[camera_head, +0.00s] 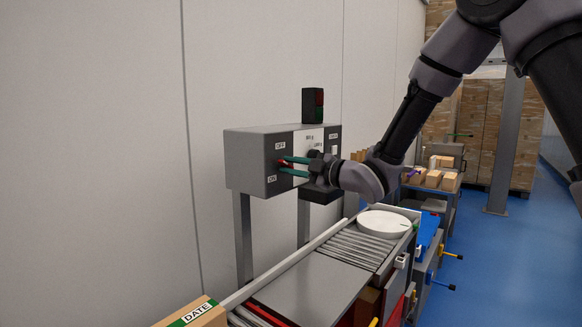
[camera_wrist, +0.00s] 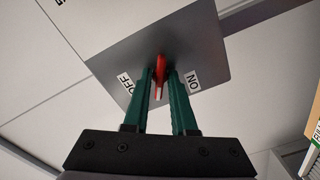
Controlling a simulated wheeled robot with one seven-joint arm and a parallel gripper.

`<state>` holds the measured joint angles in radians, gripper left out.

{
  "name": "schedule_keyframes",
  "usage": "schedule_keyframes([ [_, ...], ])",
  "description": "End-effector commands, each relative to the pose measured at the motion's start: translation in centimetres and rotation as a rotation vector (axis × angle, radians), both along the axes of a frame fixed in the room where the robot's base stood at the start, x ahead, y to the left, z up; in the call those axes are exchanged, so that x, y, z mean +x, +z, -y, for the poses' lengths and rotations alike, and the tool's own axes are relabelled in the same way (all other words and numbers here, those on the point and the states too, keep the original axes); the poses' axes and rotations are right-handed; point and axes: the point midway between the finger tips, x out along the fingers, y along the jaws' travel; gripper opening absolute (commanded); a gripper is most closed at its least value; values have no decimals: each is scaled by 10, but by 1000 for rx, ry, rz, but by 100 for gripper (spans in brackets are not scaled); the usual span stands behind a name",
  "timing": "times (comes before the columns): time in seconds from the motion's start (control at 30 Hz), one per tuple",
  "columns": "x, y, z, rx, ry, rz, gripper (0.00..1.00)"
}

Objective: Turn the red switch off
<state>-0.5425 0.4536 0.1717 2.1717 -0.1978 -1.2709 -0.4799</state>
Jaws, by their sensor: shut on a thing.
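The red switch (camera_head: 284,162) is on the dark front plate of a grey control box (camera_head: 246,160). It also shows in the wrist view (camera_wrist: 160,63), between the two green fingers of my gripper (camera_wrist: 161,76). My gripper (camera_head: 282,166) is shut on the switch. In the wrist view, the OFF label (camera_wrist: 124,84) is left of the switch and the ON label (camera_wrist: 194,81) is right of it. The lever shows roughly between the two labels; its exact setting is hard to tell. The fingers hide part of it.
A dark signal lamp (camera_head: 313,106) stands on the box. Below is a roller conveyor (camera_head: 345,255) with a white round disc (camera_head: 384,223). A cardboard box (camera_head: 198,313) is at the lower left. Blue floor (camera_head: 500,270) is clear at right.

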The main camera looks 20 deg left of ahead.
Motion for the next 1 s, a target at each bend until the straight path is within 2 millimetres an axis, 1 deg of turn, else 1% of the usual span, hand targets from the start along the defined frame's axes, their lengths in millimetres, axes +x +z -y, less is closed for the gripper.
schedule_keyframes([
  [0.7,0,-1,1,258,-1,-627,0],
  [1.0,0,-1,1,344,-1,-833,0],
])
